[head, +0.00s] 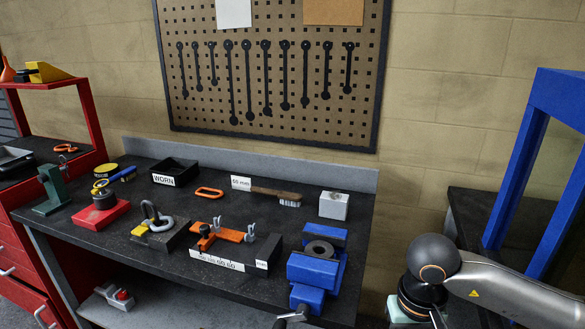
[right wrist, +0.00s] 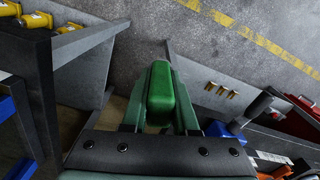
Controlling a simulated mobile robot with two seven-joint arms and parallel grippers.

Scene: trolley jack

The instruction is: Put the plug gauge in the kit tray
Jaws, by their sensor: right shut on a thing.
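In the right wrist view my right gripper (right wrist: 160,100) is shut on a green, rounded, elongated block-like piece (right wrist: 161,88). My left gripper is not in view. A shallow grey tray (head: 14,158) lies on the red cabinet at the left edge; I cannot tell whether it is the kit tray.
The dark workbench (head: 258,211) holds a black box marked WORN (head: 175,171), a dark numbered block (head: 230,263) with orange parts, a pale block (head: 334,206) and a blue vise (head: 316,268). A blue frame (head: 525,165) stands at right. The wrist view shows several brass cylinders (right wrist: 221,90).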

